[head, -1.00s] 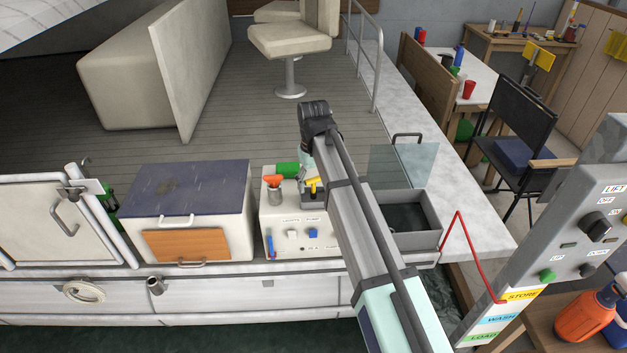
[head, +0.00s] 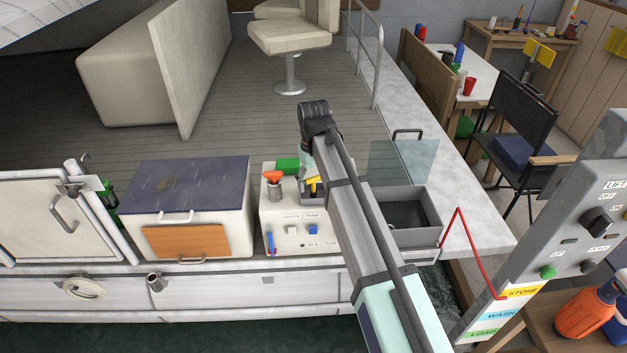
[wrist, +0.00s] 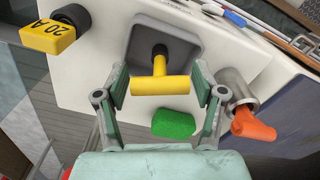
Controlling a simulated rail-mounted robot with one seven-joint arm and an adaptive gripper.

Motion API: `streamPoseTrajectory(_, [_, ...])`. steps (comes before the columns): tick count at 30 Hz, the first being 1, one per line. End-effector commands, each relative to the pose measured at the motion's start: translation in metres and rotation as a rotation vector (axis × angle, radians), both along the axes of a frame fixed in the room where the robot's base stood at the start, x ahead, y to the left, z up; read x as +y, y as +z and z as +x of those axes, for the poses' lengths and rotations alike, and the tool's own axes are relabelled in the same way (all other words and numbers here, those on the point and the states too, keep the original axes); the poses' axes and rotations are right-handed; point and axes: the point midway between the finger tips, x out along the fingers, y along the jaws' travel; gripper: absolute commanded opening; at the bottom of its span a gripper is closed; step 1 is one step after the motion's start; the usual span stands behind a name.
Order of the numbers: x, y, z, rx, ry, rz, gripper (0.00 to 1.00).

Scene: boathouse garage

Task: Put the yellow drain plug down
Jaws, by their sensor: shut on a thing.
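The yellow drain plug (wrist: 160,86) is a T shape with a yellow crossbar, a yellow stem and a black end. In the wrist view its crossbar lies between the two fingers of my gripper (wrist: 160,82), which is shut on it. The black end points toward a grey square tray (wrist: 180,28) on the white console; I cannot tell whether it touches the tray. In the head view the plug (head: 314,184) shows as a small yellow patch beside my arm, over the console (head: 292,240). My arm hides most of the gripper there.
A metal cup (wrist: 235,84) holding an orange-handled thing (wrist: 252,126) stands close beside one finger. An open grey box (head: 415,239) lies right of my arm.

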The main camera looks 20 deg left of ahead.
Motion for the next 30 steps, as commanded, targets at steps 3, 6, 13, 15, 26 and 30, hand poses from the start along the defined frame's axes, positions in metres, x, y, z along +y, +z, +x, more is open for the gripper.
streamPoseTrajectory(3, [0.0, 0.0, 0.0, 0.0, 0.0, 0.0, 0.97])
streamPoseTrajectory(6, [0.0, 0.0, 0.0, 0.0, 0.0, 0.0, 0.98])
streamPoseTrajectory(13, [0.0, 0.0, 0.0, 0.0, 0.0, 0.0, 0.98])
streamPoseTrajectory(15, [0.0, 0.001, 0.0, 0.0, 0.0, 0.0, 0.98])
streamPoseTrajectory(26, [0.001, 0.049, 0.001, -0.003, 0.0, 0.001, 0.98])
streamPoseTrajectory(30, [0.001, 0.077, 0.001, -0.003, 0.0, 0.001, 0.98])
